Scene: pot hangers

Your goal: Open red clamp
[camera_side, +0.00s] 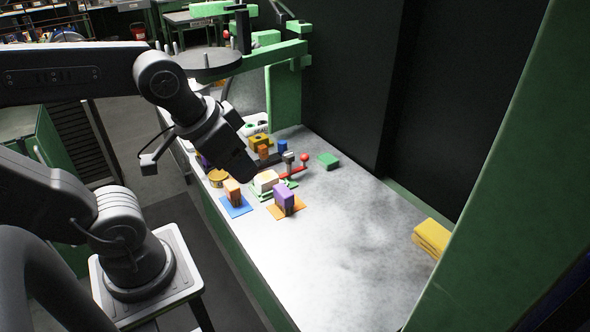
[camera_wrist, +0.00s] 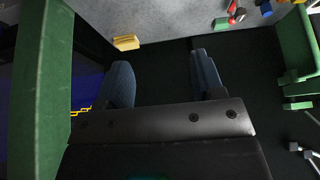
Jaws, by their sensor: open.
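The red clamp (camera_side: 294,172) lies near the far part of the grey table in the side view, a red bar with a red ball (camera_side: 304,157) at its end. Part of the clamp also shows at the top edge of the wrist view (camera_wrist: 237,14). My gripper (camera_side: 262,168) hangs left of the clamp in the side view, and overlaps the area just beside it. In the wrist view my gripper (camera_wrist: 158,75) has its two fingers wide apart with nothing between them. Whether the clamp's handle is up or down is too small to tell.
Around the clamp stand an orange block on a blue mat (camera_side: 236,206), a purple block on an orange mat (camera_side: 284,201), a white block (camera_side: 266,181) and a green block (camera_side: 328,160). A yellow stack (camera_side: 431,238) lies at the table's right. The table's front right is clear.

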